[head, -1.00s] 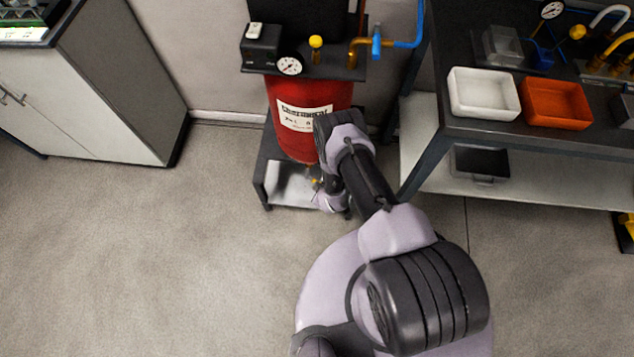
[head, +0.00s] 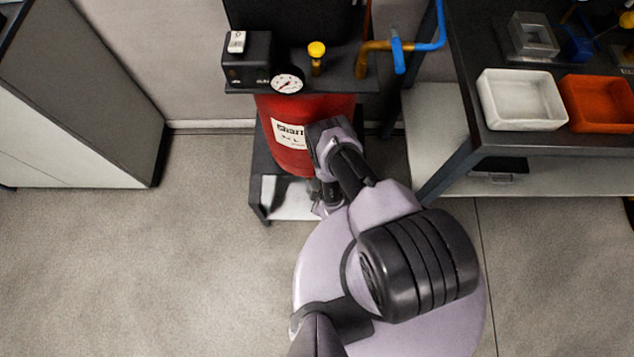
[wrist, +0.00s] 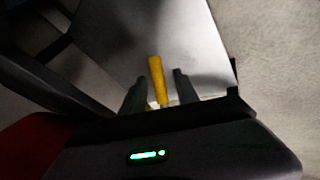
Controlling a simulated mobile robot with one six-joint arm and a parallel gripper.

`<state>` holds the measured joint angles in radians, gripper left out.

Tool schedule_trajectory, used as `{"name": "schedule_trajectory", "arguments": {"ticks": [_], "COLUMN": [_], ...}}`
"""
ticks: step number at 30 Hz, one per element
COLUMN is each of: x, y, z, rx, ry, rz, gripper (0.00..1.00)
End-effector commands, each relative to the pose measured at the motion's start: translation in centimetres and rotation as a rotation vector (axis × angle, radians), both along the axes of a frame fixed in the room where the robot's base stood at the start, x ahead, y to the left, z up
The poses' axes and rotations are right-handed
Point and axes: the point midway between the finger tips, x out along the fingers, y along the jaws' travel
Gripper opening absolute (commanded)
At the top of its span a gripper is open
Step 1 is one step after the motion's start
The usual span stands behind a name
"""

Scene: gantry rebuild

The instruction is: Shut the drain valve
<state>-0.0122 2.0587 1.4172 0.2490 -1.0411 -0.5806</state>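The drain valve's yellow lever (wrist: 157,82) shows in the wrist view between the two dark fingers of my gripper (wrist: 160,76). The fingers are open, one on each side of the lever, with a thin gap visible on both sides. The lever runs nearly along the fingers. The valve body below it is mostly hidden, with a little yellow showing near the finger bases. In the head view the red tank (head: 283,150) stands on a low stand, and my arm reaches down in front of its lower right side. There my wrist hides the drain valve and the fingertips.
Above the tank are a gauge (head: 287,81), a yellow knob (head: 317,50), a black switch box (head: 247,62) and a blue-handled valve (head: 397,54). A workbench with a white tray (head: 521,123) stands right, a cabinet (head: 75,110) left. Floor at left is clear.

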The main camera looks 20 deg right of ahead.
Motion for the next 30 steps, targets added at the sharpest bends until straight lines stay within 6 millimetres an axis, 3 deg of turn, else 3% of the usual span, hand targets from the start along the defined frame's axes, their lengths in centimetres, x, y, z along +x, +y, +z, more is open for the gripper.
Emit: {"name": "schedule_trajectory", "arguments": {"ticks": [1,7,30], "x": [0.01,0.01,0.04], "y": [0.0,0.0,0.03], "z": [0.02,0.02,0.0], "rx": [0.0,0.0,0.0], "ry": [0.0,0.0,0.0], "rz": [0.0,0.0,0.0], "gripper": [0.37,0.0,0.0]}}
